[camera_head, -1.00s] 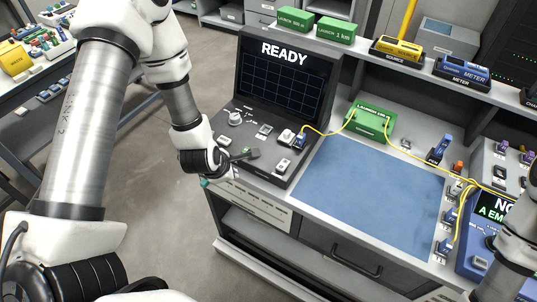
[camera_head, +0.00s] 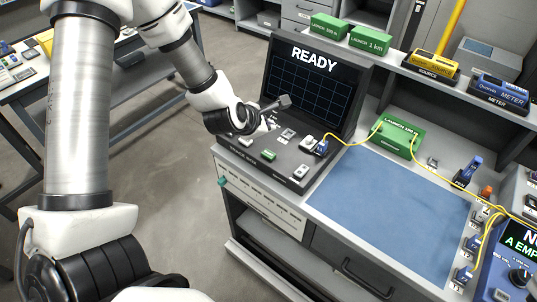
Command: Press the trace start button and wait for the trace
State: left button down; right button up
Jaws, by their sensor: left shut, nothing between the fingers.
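The trace unit has a dark screen (camera_head: 313,85) with a blue grid, reading READY and showing no curve. Its sloped panel has a green button (camera_head: 268,155) near the front edge, plus several grey and white controls; the small labels are too small to read. My left gripper (camera_head: 284,102) is shut and empty. Its dark tip appears in front of the screen's lower left, above the panel and apart from the green button. The gripper and wrist hide the panel's back left part. My right gripper is out of view.
A yellow fibre runs from a blue connector (camera_head: 321,148) to the green launch box (camera_head: 400,137) and on to the right. A blue mat (camera_head: 390,210) lies clear. The yellow source (camera_head: 435,65) and blue meter (camera_head: 499,92) stand on the shelf behind.

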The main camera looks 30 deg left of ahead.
aim_at(268, 155)
pick_arm(q)
notch_tip(268, 155, down, 7)
jog(key=b, duration=0.5)
jog(key=shift+f+b, duration=0.4)
jog(key=shift+f, duration=0.1)
dwell(0.7)
jog(key=shift+f+b, duration=0.35)
jog(key=shift+b, duration=0.2)
jog(key=shift+f+b, duration=0.45)
jog(key=shift+b, duration=0.1)
dwell(0.6)
jog(key=shift+r+p, duration=0.6)
jog(key=shift+r, duration=0.3)
